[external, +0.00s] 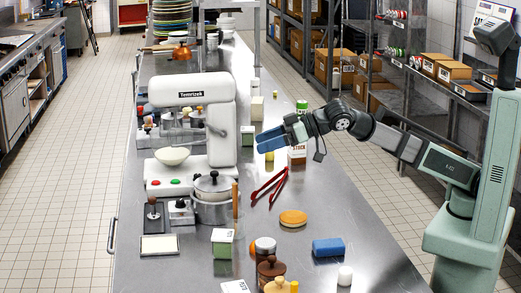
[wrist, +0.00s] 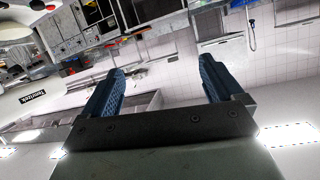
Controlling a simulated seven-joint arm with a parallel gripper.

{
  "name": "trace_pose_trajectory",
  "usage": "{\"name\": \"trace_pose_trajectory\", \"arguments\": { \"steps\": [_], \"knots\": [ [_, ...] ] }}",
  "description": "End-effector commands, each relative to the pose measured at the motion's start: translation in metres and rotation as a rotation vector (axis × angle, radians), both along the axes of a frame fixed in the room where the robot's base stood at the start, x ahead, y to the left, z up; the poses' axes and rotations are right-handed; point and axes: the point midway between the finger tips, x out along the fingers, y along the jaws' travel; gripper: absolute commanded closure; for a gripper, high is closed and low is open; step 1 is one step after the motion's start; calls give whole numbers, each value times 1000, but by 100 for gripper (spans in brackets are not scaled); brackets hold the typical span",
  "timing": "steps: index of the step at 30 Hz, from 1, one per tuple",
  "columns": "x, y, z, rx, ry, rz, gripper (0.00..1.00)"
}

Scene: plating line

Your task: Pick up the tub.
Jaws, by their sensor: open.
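My gripper (external: 268,138) is open, with nothing between its blue fingers. It hangs above the right part of the steel counter, pointing left toward the white mixer. The wrist view shows both fingers of my gripper (wrist: 162,68) spread apart, with the far kitchen behind them and no tub between them. I cannot tell for sure which item is the tub. A small white round container (external: 345,275) stands at the front right of the counter.
The mixer (external: 192,91) and a lidded pot (external: 213,206) stand left of my gripper. Red tongs (external: 270,186), a round sponge (external: 293,218) and a blue block (external: 328,247) lie on the counter (external: 360,225). A STOCK carton (external: 297,155) stands just below my wrist in the picture.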

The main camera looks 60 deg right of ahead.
Motion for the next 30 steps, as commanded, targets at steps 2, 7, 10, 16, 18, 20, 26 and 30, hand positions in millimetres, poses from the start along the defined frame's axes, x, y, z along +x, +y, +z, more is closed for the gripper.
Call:
{"name": "trace_pose_trajectory", "arguments": {
  "steps": [2,7,10,16,18,20,26,30],
  "knots": [
    [5,15,-34,-62,57,-9,6],
    [12,34,-108,-195,173,-36,6],
    [13,41,-144,-258,227,-50,6],
    [12,45,-183,-331,288,-67,6],
    [13,46,-190,-341,296,-69,6],
    [16,48,-194,-345,299,-69,6],
    [35,60,-216,-346,300,-70,6],
    [49,69,-233,-345,299,-70,6]
  ]
}}
